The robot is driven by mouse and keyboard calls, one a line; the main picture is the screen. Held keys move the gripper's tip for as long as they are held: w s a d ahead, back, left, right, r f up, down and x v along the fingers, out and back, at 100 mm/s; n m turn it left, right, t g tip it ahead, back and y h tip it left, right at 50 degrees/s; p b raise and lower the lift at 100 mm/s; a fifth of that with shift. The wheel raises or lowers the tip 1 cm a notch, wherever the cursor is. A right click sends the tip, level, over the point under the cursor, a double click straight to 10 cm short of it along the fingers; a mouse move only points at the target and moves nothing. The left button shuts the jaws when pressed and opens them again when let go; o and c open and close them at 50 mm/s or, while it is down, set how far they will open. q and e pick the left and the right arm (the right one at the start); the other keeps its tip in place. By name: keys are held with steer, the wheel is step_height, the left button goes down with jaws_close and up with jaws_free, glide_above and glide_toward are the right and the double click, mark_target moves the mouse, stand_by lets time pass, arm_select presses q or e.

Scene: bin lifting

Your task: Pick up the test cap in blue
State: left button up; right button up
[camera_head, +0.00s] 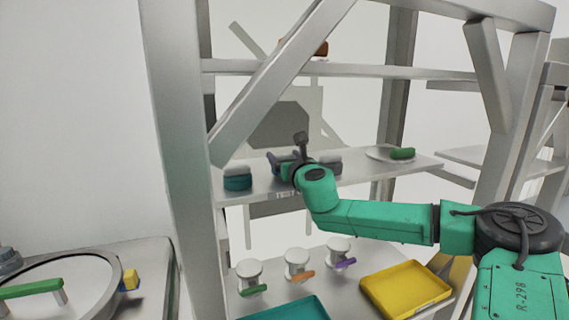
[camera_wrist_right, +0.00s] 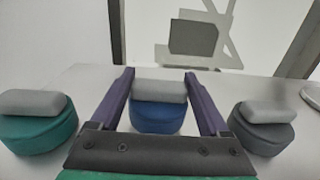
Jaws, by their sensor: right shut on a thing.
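The blue test cap (camera_wrist_right: 155,116) has a round blue base and a grey block-like grip on top. It stands in the middle of the right wrist view, between the two purple fingers of my right gripper (camera_wrist_right: 160,86). The fingers are shut on its grey grip from both sides. In the head view my right gripper (camera_head: 284,160) is over the middle shelf and mostly hides the blue cap. I cannot tell whether the cap's base is touching the shelf. My left gripper is not in view.
A teal cap (camera_wrist_right: 38,126) stands left of the blue one and a dark grey cap (camera_wrist_right: 262,128) right of it. A plate (camera_head: 376,155) with a green item (camera_head: 402,153) is farther right. Below are a yellow tray (camera_head: 405,288) and white knobs with coloured handles (camera_head: 299,261). Shelf posts (camera_head: 175,150) stand close by.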

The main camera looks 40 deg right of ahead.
steer(key=r, duration=0.1)
steer(key=r+b, duration=0.1)
steer(key=shift+s+r, duration=0.3)
steer(key=shift+r, duration=0.05)
steer(key=b+v, duration=0.9)
steer(key=v, duration=0.9)
steer(key=r+p, duration=0.6)
steer(key=shift+w, duration=0.25)
